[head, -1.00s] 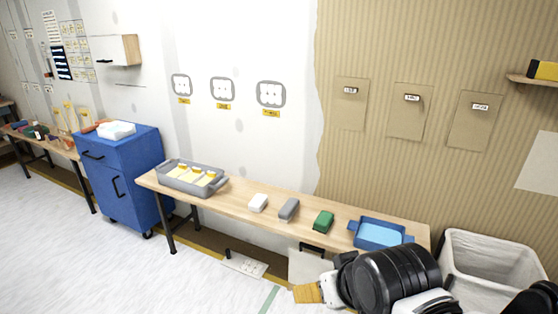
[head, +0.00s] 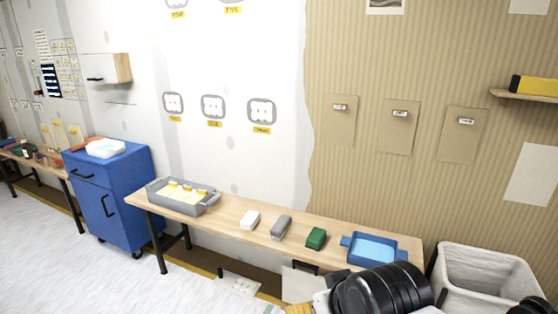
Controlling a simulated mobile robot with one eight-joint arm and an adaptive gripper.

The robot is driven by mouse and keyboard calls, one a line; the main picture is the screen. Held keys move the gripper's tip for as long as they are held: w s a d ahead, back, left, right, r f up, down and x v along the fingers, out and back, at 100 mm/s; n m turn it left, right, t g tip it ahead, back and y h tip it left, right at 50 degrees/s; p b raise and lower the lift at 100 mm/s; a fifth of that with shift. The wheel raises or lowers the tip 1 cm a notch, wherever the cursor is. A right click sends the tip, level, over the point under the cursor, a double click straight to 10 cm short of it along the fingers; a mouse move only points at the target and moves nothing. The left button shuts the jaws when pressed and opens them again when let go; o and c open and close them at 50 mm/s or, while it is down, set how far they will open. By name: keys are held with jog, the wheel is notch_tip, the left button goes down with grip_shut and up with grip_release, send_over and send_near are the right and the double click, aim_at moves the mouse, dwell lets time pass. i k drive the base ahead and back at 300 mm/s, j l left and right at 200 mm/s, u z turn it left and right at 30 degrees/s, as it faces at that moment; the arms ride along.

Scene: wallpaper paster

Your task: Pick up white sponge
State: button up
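A white sponge-like block (head: 250,219) lies on the wooden bench (head: 232,205) in the head view, between the grey tray and a grey block. My arm's black ribbed part (head: 385,291) fills the bottom right, in front of the bench's right end. The white sponge is up and to the left of it, well apart and not touched. My gripper's fingers cannot be made out at the lower frame edge. A tan piece (head: 299,309) shows there beside a white part, mostly cut off.
A grey tray (head: 153,195) with yellow-and-white items, a grey block (head: 281,228), a green block (head: 316,238) and a blue tray (head: 346,241) share the bench. A white bin (head: 436,275) stands right, a blue cabinet (head: 118,205) left. Bare bench surrounds the sponge.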

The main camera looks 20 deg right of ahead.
aim_at(250, 221)
jog(key=i+j, duration=0.1)
jog(key=i, duration=0.45)
jog(key=i+z, duration=0.1)
jog(key=i, duration=0.45)
jog(key=i+j, duration=0.2)
jog(key=i, duration=0.35)
